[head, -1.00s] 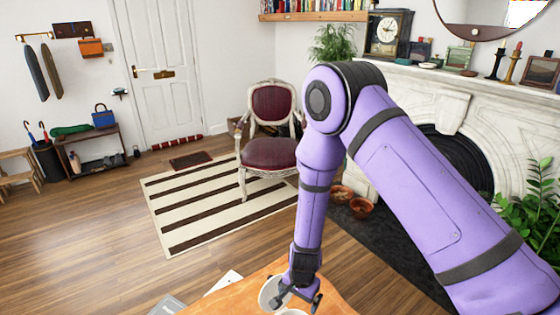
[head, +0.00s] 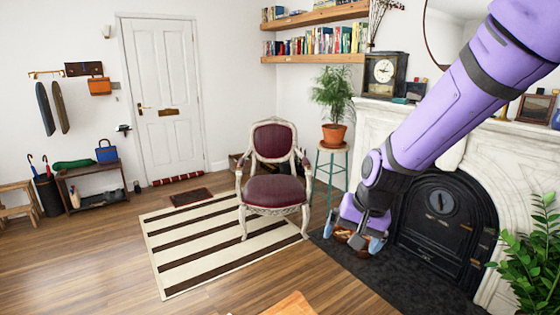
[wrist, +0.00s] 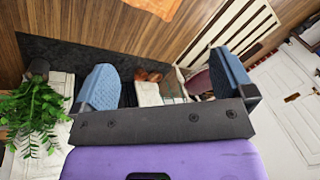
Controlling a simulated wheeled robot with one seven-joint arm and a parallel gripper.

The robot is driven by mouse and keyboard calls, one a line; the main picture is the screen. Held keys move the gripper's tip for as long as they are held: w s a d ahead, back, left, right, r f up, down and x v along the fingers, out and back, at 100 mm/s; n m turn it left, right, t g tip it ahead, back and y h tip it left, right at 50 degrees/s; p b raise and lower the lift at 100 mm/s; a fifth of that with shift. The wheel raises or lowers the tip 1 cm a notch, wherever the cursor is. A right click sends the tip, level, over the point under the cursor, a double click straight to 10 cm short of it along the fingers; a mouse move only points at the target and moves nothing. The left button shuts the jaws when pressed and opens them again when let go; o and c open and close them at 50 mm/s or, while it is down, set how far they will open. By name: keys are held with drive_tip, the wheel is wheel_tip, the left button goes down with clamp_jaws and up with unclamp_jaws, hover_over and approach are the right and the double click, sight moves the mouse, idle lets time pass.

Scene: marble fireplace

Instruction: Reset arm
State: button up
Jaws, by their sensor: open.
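My arm is raised at the right of the head view, in front of the marble fireplace. My gripper (head: 360,240) hangs at its end, pointing down, over the dark hearth area. In the wrist view my gripper (wrist: 165,88) shows two blue-grey fingertips spread wide apart. It is open, with nothing between the fingers. A corner of the orange-brown table (head: 291,305) shows at the bottom of the head view. It also shows at the top of the wrist view (wrist: 155,6).
A maroon chair (head: 273,190) stands on the striped rug (head: 190,255). A potted plant (head: 333,100) sits on a stool left of the fireplace (head: 375,125). A leafy plant (head: 537,255) is at the right. The wooden floor (head: 80,265) at the left is clear.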

drive_tip(key=s+d+r+n+t+h, duration=0.1)
drive_tip(key=s+d+r, duration=0.6)
drive_tip(key=s, duration=0.4)
drive_tip(key=s+d+r+n+t+h, duration=0.1)
drive_tip(key=s+d+r+n, duration=0.1)
drive_tip(key=s+d+r, duration=0.5)
drive_tip(key=s+r, duration=0.3)
drive_tip(key=s, duration=0.1)
drive_tip(key=shift+d+r+t, duration=0.25)
drive_tip(key=shift+d+t, duration=0.1)
drive_tip(key=shift+t, duration=0.05)
